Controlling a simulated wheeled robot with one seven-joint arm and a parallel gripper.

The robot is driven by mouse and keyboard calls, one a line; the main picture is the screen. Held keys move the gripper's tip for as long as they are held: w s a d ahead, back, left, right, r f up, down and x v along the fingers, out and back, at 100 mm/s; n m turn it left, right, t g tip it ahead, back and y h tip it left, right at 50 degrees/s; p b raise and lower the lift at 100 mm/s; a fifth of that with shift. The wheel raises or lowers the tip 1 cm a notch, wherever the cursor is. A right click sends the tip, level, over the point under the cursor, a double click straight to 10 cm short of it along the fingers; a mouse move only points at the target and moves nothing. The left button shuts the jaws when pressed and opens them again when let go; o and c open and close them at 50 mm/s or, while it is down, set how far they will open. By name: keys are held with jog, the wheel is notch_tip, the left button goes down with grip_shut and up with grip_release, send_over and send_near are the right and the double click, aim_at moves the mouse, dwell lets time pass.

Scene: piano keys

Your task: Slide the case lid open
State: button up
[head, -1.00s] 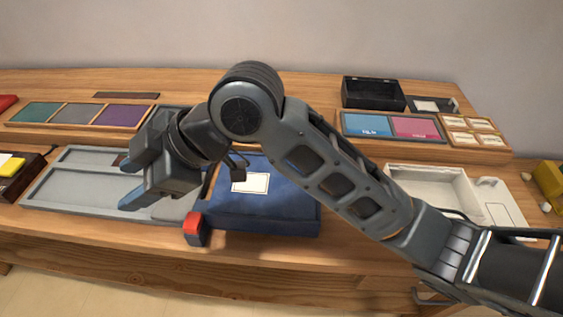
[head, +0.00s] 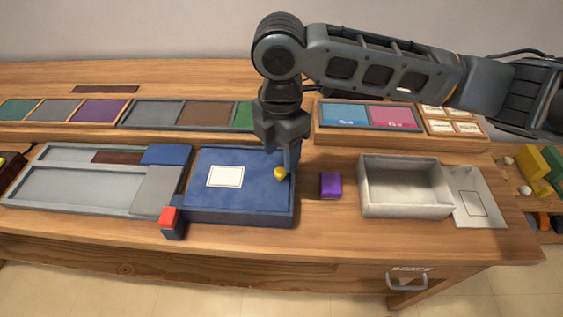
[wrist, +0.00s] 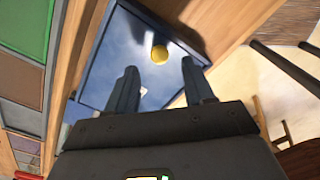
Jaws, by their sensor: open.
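The blue case (head: 240,214) stands in the middle of the table with its flat lid (head: 258,170) on top. The lid bears a white label (head: 226,176) and a yellow knob (head: 280,173) near its right edge. My gripper (head: 286,163) points down at the right end of the lid, close by the knob. In the wrist view my gripper (wrist: 159,67) is open and empty, its fingers spread either side of the line to the knob (wrist: 159,54). The knob lies just past the fingertips; I cannot tell any contact.
A purple block (head: 330,185) lies right of the case, then an open white box (head: 405,207). A red-topped block (head: 171,222) stands at the case's front left corner. A grey tray (head: 75,206) is on the left; coloured panels (head: 154,127) line the back.

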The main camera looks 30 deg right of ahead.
aim_at(280, 170)
jog(key=shift+f, duration=2.4)
grip_shut()
